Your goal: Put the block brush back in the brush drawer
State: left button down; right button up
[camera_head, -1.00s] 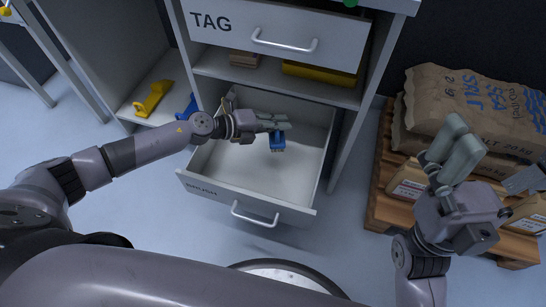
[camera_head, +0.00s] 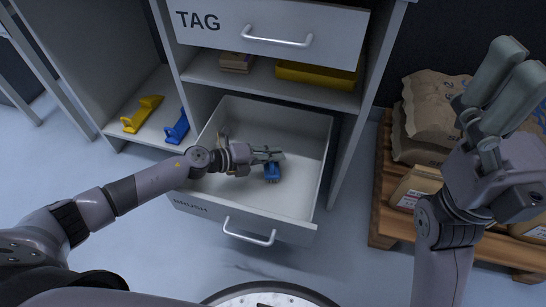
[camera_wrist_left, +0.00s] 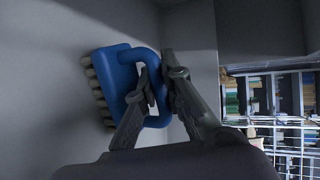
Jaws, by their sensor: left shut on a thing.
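The block brush (camera_head: 272,172) is blue, within the outline of the open brush drawer (camera_head: 292,230). In the left wrist view, the brush (camera_wrist_left: 122,82) shows a blue block with a looped handle and pale bristles on its left side. My left gripper (camera_head: 268,155) is shut on its handle; the fingers (camera_wrist_left: 155,95) stand on either side of the loop. I cannot tell whether the bristles touch the drawer floor or wall. My right gripper (camera_head: 498,98) is raised at the right, away from the drawer; its finger gap is unclear from this angle.
A TAG drawer (camera_head: 265,38) and a shelf with a yellow item (camera_head: 318,75) are above the open drawer. Yellow (camera_head: 143,114) and blue (camera_head: 178,128) pieces lie in the left bay. Salt sacks (camera_head: 432,112) and a wooden pallet (camera_head: 388,225) are at the right.

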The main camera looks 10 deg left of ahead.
pick_arm(q)
jog(key=c, duration=1.7)
grip_release()
jog(key=shift+f, duration=0.15)
